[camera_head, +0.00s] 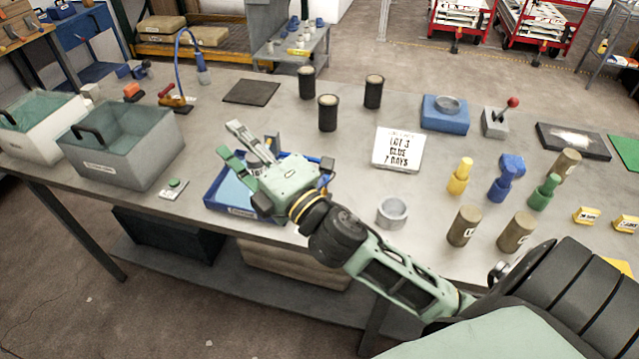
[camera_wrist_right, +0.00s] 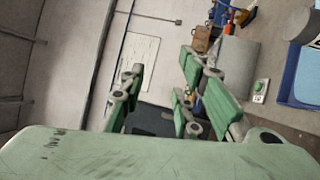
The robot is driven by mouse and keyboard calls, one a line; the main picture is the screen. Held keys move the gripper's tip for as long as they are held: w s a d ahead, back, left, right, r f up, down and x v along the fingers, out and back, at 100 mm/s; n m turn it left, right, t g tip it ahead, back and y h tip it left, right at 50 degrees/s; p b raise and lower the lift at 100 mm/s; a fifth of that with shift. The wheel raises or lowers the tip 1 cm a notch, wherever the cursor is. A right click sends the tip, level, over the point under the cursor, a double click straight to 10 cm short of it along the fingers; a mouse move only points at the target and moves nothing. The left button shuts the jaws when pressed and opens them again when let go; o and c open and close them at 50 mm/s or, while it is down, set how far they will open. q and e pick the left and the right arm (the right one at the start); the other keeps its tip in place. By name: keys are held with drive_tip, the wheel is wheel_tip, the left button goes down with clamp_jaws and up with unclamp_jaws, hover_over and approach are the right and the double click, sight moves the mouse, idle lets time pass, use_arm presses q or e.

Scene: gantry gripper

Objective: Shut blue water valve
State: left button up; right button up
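The blue valve (camera_head: 508,177) stands on the grey table right of centre, between a yellow valve-like piece (camera_head: 460,177) and a green one (camera_head: 545,192). Its handle position is too small to tell. My right gripper (camera_head: 238,143) is over the left half of the table, above a blue tray (camera_head: 212,197), well left of the blue valve. Its fingers are spread and empty, also in the right wrist view (camera_wrist_right: 160,72), which does not show the blue valve. My left gripper is not in view.
Grey bins (camera_head: 124,170) stand at left.

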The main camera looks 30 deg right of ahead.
drive_tip(key=s+a+r+n+g+y, duration=0.1)
drive_tip(key=a+r+n+y, duration=0.3)
drive_tip(key=n, duration=0.4)
drive_tip(key=a+r+n+g+y, duration=0.2)
drive_tip(key=a+n+y, duration=0.2)
drive_tip(key=n+y, duration=0.3)
drive_tip(key=n+g+h, duration=1.4)
drive_tip(key=n+g, duration=0.2)
drive_tip(key=n, duration=1.1)
hover_over(320, 188)
drive_tip(key=s+d, duration=0.1)
wheel_tip(320, 188, down, 16)
drive_tip(key=f, duration=0.2)
drive_tip(key=f+p, duration=0.1)
drive_tip(key=f, duration=0.1)
drive_tip(key=w+a+f+p, duration=0.1)
drive_tip(key=f, duration=0.1)
drive_tip(key=shift+f, duration=0.8)
